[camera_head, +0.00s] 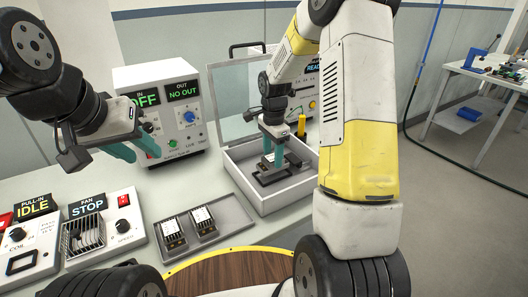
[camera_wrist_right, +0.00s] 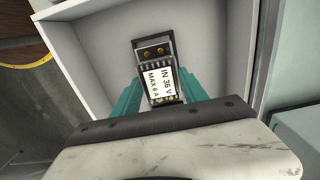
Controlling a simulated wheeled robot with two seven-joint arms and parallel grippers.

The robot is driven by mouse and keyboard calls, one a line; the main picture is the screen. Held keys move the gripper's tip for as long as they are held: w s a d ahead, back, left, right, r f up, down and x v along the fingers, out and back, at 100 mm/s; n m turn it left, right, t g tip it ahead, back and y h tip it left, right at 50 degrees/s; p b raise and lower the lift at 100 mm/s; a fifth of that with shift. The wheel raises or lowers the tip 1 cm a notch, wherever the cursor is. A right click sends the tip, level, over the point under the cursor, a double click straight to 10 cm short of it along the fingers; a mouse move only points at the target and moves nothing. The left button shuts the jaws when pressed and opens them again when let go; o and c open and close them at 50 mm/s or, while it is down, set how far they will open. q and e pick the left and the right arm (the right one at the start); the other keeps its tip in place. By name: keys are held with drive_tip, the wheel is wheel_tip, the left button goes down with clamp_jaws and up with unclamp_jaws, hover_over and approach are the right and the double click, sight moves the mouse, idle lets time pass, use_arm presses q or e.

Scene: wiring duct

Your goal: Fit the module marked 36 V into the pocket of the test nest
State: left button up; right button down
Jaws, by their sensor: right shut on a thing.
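The module marked "IN 36 V, MAX 6 A" (camera_wrist_right: 161,84) is between the teal fingers of my right gripper (camera_head: 272,160), which is shut on it. The dark test nest (camera_head: 281,176) lies on the floor of the open white box. In the right wrist view its pocket (camera_wrist_right: 153,41) shows two brass-coloured contacts just beyond the module's end. The module overlaps the near part of the nest there; I cannot tell whether it touches it. My left gripper (camera_head: 134,149) is open and empty, in front of the grey power unit.
The white box (camera_head: 269,201) has its clear lid raised at the back. A grey tray (camera_head: 233,216) with two more modules lies left of it. The power unit (camera_head: 160,112) reads OFF and NO OUT. Fan (camera_head: 103,226) and coil (camera_head: 27,243) units stand at the left.

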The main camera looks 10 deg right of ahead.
sight(273, 157)
drive_tip(key=shift+f, duration=1.5)
drive_tip(key=c, duration=0.6)
unclamp_jaws()
drive_tip(key=shift+f, duration=0.1)
wheel_tip(273, 157, up, 12)
drive_tip(key=s+r+n+t+y, duration=0.1)
drive_tip(key=s+r+n+t, duration=0.2)
drive_tip(key=s+r+n, duration=0.7)
drive_tip(key=s+r+n+t, duration=0.1)
drive_tip(key=s, duration=0.3)
drive_tip(key=s+a+r+n+t, duration=0.1)
drive_tip(key=s+n, duration=0.1)
drive_tip(key=s, duration=0.3)
drive_tip(key=s+a+r+n+t+y, duration=0.1)
drive_tip(key=s, duration=0.4)
drive_tip(key=shift+s+a+r+n, duration=0.1)
drive_tip(key=shift+s+r+n, duration=0.1)
drive_tip(key=shift+r+n, duration=0.15)
